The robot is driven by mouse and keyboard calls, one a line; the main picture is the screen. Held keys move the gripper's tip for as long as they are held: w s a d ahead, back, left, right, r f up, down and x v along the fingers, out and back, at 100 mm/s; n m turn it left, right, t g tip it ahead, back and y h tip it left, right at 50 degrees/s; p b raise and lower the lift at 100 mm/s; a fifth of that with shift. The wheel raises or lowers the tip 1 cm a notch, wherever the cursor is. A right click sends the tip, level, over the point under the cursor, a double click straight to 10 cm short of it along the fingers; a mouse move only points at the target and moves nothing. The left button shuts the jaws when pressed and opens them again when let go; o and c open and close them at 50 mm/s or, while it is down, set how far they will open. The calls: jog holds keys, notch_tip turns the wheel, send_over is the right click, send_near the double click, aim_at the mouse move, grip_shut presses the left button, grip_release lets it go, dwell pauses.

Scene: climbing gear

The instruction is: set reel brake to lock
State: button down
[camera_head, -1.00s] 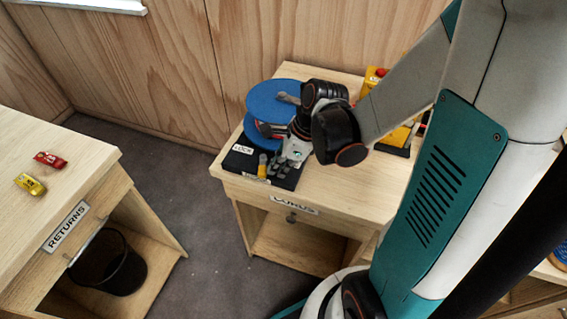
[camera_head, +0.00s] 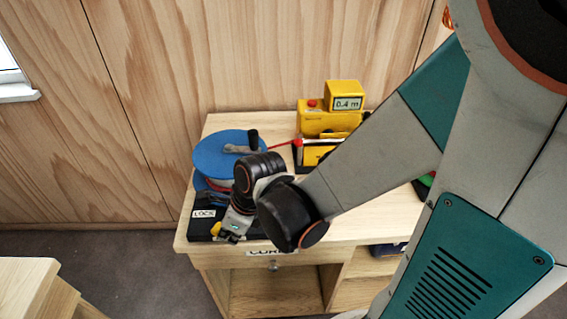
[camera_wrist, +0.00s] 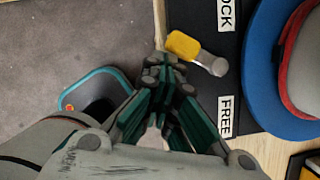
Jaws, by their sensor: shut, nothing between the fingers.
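The cord reel (camera_head: 222,158) has blue discs and stands on a black base (camera_head: 196,232) on the desk. In the wrist view the reel (camera_wrist: 266,62) is at the right. The brake lever has a yellow grip (camera_wrist: 182,45) and a grey pivot end (camera_wrist: 218,67). It points outward to the left, slightly toward the LOCK label (camera_wrist: 226,12) and away from the FREE label (camera_wrist: 227,115). My gripper (camera_wrist: 164,66) is shut and empty, its tips right beside the yellow grip on the FREE side. I cannot tell whether they touch. In the head view my gripper partly hides the lever.
A yellow device (camera_head: 328,118) reading 0.4 m stands behind, right of the reel, with a red cord (camera_head: 284,146) running toward it. The desk front (camera_head: 265,262) drops to open shelves. Another desk (camera_head: 28,285) is at lower left, with floor between.

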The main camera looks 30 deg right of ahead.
jog(key=shift+w+d, duration=0.6)
jog(key=shift+d, duration=0.15)
